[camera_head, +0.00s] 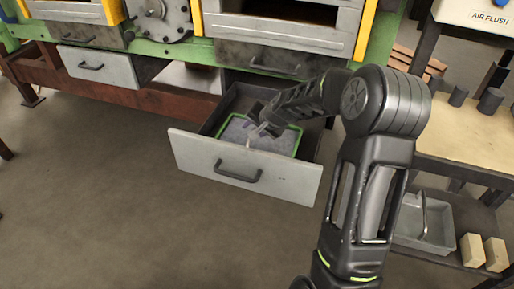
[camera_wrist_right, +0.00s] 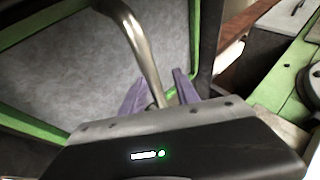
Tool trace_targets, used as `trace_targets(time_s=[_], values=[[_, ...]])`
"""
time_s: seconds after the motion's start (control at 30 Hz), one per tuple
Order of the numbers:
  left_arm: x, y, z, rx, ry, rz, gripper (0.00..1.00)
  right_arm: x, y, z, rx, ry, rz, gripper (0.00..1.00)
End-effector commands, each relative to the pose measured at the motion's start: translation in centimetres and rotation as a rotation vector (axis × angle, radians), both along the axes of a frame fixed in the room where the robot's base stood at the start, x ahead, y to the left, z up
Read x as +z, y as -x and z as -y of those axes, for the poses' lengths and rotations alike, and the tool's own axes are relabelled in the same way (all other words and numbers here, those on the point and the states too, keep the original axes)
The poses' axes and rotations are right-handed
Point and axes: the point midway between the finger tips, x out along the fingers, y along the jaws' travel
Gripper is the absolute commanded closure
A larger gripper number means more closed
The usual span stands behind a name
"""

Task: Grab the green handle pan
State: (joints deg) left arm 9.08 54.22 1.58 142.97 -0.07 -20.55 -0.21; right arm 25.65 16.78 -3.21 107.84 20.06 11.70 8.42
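A pan with a green rim (camera_head: 294,148) and grey inside lies in the open drawer (camera_head: 245,167). In the right wrist view its grey inside (camera_wrist_right: 70,65) and green rim fill the left and middle. A bent metal handle (camera_wrist_right: 140,45) rises over the pan; it looks silver here, not green. My right gripper (camera_wrist_right: 160,80) is at this handle, with its purple fingers apart and the handle between them, close to the left finger. In the head view my right gripper (camera_head: 262,128) reaches down into the drawer, partly hidden by its own arm. My left gripper is not in view.
The drawer front (camera_head: 245,170) with its dark pull stands out from under the green furnace frame (camera_head: 165,50). Another grey drawer (camera_head: 95,67) is at left. At right a workbench (camera_head: 465,130) has dark cylinders and a grey bin (camera_head: 425,222) below. Floor in front is clear.

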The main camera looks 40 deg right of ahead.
Motion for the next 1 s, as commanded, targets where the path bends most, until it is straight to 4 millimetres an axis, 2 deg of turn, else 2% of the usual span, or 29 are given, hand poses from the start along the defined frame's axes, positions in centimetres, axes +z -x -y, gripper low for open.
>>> trace_targets(time_s=[0.37, 0.83, 1.0], values=[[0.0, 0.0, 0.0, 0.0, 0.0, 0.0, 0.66, 0.01, 0.02, -0.02, 0.0, 0.0, 0.0, 0.63], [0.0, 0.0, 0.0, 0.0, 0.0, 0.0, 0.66, 0.01, 0.02, -0.03, 0.0, 0.0, 0.0, 1.0], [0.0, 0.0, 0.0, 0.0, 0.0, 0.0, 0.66, 0.0, 0.03, -0.02, 0.0, 0.0, 0.0, 1.0]])
